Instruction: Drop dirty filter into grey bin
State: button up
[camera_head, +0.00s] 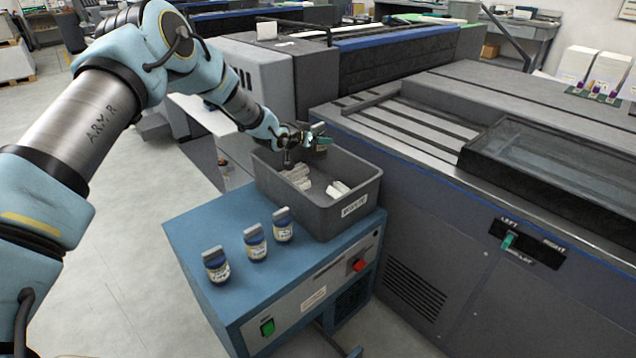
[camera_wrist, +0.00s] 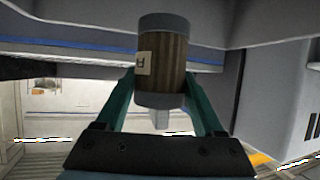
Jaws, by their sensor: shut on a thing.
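The dirty filter (camera_wrist: 165,62) is a brown pleated cylinder with grey end caps and a small pale label, seen in the wrist view. My gripper (camera_wrist: 163,95) is shut on it, with a teal finger on each side. In the head view my gripper (camera_head: 312,135) is over the grey bin (camera_head: 335,222), near its back rim, and the filter (camera_head: 321,146) shows only small and dark there. The bin stands on the blue cabinet, has a label on its front, and holds several whitish pieces (camera_head: 298,177).
A large grey machine (camera_head: 420,230) with a teal LEFT/RIGHT switch (camera_head: 508,241) stands close on the right. Open floor (camera_head: 120,250) lies to the left.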

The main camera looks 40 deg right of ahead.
aim_at(314, 153)
jog(key=shift+f+b, duration=1.05)
jog(key=shift+f, duration=1.7)
jog(key=o, duration=1.5)
jog(key=shift+a, duration=0.15)
jog(key=b+v, duration=0.2)
jog(key=v, duration=0.8)
jog(key=shift+s+a+r, duration=0.1)
jog(key=shift+a+r, duration=0.1)
jog(key=shift+a, duration=0.05)
